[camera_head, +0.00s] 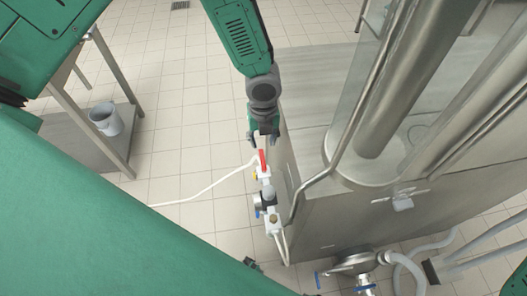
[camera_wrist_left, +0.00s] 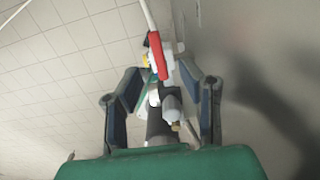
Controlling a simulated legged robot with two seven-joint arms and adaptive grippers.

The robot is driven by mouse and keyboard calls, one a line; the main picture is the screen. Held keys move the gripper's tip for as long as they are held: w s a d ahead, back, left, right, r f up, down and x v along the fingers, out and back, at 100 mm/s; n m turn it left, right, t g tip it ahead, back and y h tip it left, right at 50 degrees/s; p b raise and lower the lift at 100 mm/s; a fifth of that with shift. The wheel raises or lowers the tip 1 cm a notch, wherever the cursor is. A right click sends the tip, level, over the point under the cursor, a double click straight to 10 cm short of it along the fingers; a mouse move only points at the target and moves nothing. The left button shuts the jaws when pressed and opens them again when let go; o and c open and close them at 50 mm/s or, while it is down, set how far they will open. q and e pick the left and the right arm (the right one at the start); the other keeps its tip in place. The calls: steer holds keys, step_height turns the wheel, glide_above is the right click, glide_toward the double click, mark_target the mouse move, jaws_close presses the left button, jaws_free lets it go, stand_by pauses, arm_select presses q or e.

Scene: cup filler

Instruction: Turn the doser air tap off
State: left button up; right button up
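The doser air tap has a red handle (camera_head: 262,160) on a white and brass fitting at the side of the steel machine. In the left wrist view the red handle (camera_wrist_left: 157,55) stands just beyond the fingertips, between them in the picture. My left gripper (camera_head: 264,140) is open, its fingers spread close to the tap; in the left wrist view the open gripper (camera_wrist_left: 160,85) has nothing between its pads that I can see held. Whether a finger touches the handle cannot be told. My right gripper is not clearly seen.
The steel machine (camera_head: 340,225) stands right of the tap, with a glass guard and large pipe above. A regulator (camera_head: 265,200) hangs below the tap. A white hose (camera_head: 205,190) runs left. A steel table with a bucket (camera_head: 106,118) stands at left. Tiled floor is free between.

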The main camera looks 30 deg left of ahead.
mark_target(262, 154)
arm_select(q)
steer(key=f, duration=0.6)
steer(key=shift+a+f, duration=0.35)
steer(key=shift+d, duration=0.15)
jaws_close()
